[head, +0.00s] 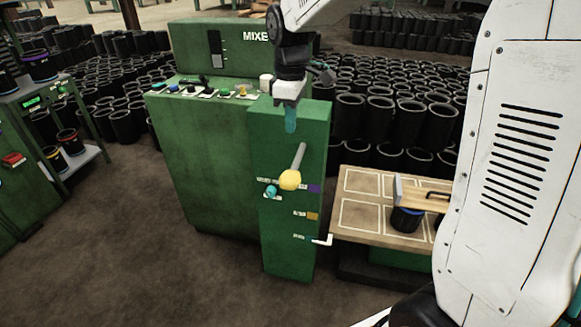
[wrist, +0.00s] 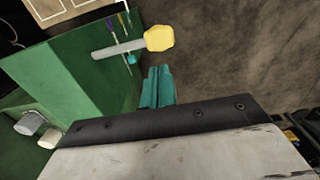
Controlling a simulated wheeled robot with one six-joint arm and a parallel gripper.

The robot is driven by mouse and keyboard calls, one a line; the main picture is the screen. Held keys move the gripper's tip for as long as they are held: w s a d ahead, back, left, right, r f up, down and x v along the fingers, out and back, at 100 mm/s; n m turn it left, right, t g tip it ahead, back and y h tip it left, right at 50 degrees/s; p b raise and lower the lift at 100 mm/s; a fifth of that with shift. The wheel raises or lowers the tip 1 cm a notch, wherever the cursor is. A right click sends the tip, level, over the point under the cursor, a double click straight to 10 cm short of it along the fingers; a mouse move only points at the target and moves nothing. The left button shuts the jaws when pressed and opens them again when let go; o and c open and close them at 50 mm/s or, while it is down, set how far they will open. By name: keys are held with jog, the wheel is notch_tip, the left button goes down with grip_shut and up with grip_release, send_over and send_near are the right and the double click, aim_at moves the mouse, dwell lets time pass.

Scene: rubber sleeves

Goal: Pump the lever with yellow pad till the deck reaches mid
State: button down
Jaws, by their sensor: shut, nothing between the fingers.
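The lever (head: 299,157) is a grey rod with a yellow pad (head: 290,180), on the front of a green column (head: 290,240). The rod and yellow pad (wrist: 159,38) also show in the wrist view. My gripper (head: 291,122) is shut and empty, its teal fingers pointing down above the pad and apart from it. In the wrist view the fingers (wrist: 158,80) lie just below the pad. The deck (head: 350,225) is a wooden top with white outlined squares, right of the column. A white pointer (head: 323,240) is level with the lowest, teal-marked label, below the orange and purple ones.
A teal knob (head: 271,191) sits left of the yellow pad. A black sleeve (head: 406,218) and a wooden-handled tool (head: 424,196) are on the deck. A green mixer cabinet (head: 205,150) stands left of the column. Many black sleeves fill the floor behind. The floor in front is clear.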

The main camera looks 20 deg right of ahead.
aim_at(291, 176)
jog(key=shift+w, duration=0.1)
notch_tip(291, 176, down, 14)
jog(key=shift+f, duration=0.1)
dwell(0.6)
jog(key=shift+d, duration=0.1)
